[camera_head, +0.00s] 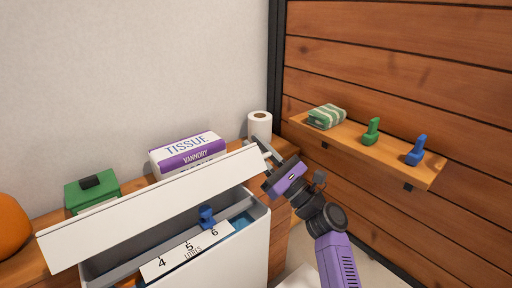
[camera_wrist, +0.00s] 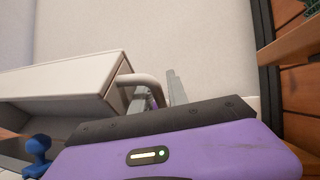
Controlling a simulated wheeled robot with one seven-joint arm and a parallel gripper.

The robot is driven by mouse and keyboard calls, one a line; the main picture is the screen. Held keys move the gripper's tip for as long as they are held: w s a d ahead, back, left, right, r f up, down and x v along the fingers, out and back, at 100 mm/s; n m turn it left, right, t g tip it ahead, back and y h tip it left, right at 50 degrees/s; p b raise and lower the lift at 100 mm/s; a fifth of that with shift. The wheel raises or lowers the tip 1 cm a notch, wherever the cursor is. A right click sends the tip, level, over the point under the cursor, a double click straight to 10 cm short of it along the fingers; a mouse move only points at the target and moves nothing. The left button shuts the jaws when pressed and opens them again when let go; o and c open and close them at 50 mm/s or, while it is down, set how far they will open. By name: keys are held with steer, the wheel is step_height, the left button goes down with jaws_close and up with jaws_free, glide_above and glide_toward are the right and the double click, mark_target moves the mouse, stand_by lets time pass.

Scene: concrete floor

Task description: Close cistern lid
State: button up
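The cistern lid (camera_head: 165,205) is a long white slab, tilted up over the white cistern (camera_head: 248,250), whose inside shows below it. In the wrist view the lid (camera_wrist: 70,88) shows at left with a bent handle or bar (camera_wrist: 142,84) at its right end. My purple gripper (camera_head: 262,149) is at the lid's right end, its fingers beside that end. In the wrist view my fingers (camera_wrist: 160,92) are close to the bar. I cannot tell whether they touch or grip it, as the body of the gripper hides part of them.
Inside the cistern are a blue part (camera_head: 207,217) and a numbered white strip (camera_head: 188,251). Behind the lid stand a tissue box (camera_head: 188,152), a paper roll (camera_head: 260,125) and a green box (camera_head: 92,190). A wooden shelf (camera_head: 365,150) with small items juts out at right.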

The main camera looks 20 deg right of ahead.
steer(key=v, duration=0.7)
steer(key=shift+s+d+f, duration=0.15)
steer(key=shift+s+f, duration=0.1)
steer(key=shift+s, duration=0.05)
